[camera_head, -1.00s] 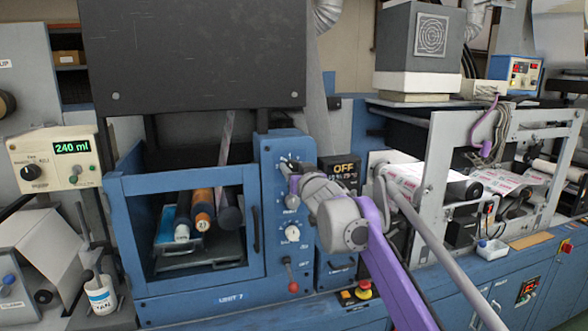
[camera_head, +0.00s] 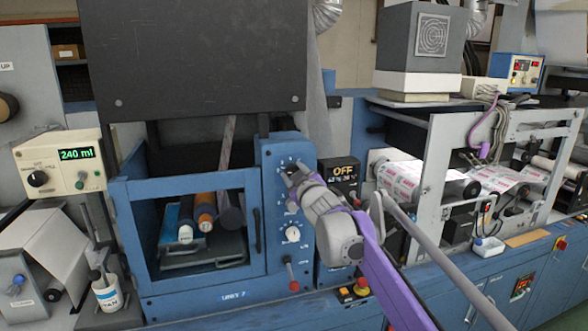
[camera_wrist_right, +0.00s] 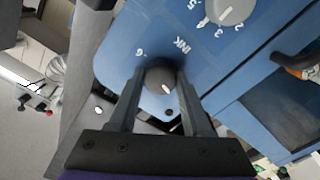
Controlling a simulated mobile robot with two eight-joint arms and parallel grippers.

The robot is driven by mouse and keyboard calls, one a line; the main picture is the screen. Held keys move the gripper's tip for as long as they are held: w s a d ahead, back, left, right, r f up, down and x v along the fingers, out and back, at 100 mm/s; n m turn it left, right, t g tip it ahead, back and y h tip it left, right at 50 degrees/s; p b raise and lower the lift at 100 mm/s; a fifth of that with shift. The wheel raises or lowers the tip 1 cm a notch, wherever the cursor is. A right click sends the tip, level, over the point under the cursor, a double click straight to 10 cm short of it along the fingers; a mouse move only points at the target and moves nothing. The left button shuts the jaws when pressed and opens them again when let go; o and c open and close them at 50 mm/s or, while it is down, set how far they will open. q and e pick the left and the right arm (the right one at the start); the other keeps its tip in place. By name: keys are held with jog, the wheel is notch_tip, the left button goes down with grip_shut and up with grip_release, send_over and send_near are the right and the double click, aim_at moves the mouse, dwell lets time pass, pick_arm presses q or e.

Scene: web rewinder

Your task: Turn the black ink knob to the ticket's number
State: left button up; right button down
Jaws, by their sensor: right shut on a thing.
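The black ink knob (camera_wrist_right: 161,76) is round, with a small pale pointer mark, on the blue panel in the right wrist view. The letters "INK" and a "6" are printed beside it. My right gripper (camera_wrist_right: 162,88) is shut on this knob, with one dark finger on each side. In the head view my right gripper (camera_head: 293,171) is at the top of the blue control panel (camera_head: 273,203) and hides most of the knob. My left gripper is not in view. I cannot make out a ticket with a readable number.
Below on the same panel are a white knob (camera_head: 292,234) with a number scale and a red-tipped lever (camera_head: 293,286). A blue-framed opening (camera_head: 118,230) with rollers is to the left. A red emergency button (camera_head: 362,284) sits below my right arm.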

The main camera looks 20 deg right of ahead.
jog(key=shift+n, duration=0.6)
jog(key=shift+c, duration=1.7)
grip_release()
jog(key=s+b, duration=0.1)
jog(key=s, duration=1)
jog(key=shift+d+b, duration=0.2)
jog(key=shift+b, duration=0.2)
jog(key=shift+w, duration=0.1)
